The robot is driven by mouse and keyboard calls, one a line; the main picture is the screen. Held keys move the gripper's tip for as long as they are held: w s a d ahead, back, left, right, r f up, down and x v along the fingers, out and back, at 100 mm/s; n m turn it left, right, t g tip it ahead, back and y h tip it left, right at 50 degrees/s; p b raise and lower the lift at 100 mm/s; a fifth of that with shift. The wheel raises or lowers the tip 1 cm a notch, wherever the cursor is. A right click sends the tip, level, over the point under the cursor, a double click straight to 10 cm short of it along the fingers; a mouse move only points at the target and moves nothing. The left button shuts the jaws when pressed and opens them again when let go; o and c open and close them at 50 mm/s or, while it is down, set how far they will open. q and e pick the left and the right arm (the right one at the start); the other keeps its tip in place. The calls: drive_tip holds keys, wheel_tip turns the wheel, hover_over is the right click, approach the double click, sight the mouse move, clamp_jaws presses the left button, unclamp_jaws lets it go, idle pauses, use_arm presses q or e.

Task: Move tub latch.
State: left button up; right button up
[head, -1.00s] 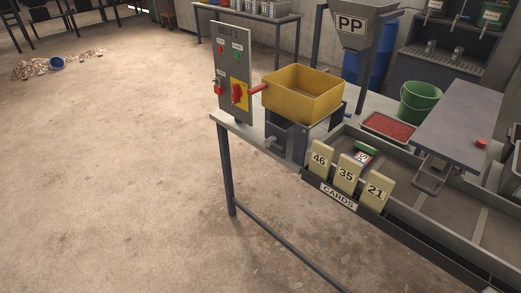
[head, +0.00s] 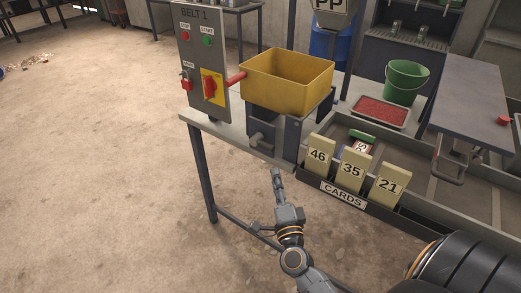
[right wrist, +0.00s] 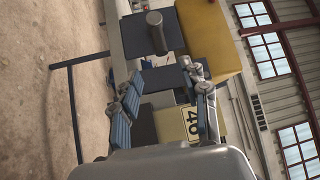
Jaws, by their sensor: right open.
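The yellow tub (head: 287,80) sits on a dark block at the table's left end. What looks like its latch, a grey cylindrical knob (head: 258,139), sticks out from the block's front. In the right wrist view the knob (right wrist: 156,32) lies above and beyond my fingertips, with the yellow tub (right wrist: 210,40) to its right. My right gripper (head: 277,175) is in front of and below the knob, apart from it. In the right wrist view its fingers (right wrist: 165,78) are spread with nothing held between them. My left gripper is out of view.
Numbered cards, among them 46 (head: 318,156), stand in the CARDS rack to the right of the block. Open floor lies to the left.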

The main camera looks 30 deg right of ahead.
sight(265, 143)
drive_tip(key=p+x, duration=0.1)
drive_tip(key=x, duration=1.1)
drive_tip(key=shift+a+f, duration=0.1)
clamp_jaws()
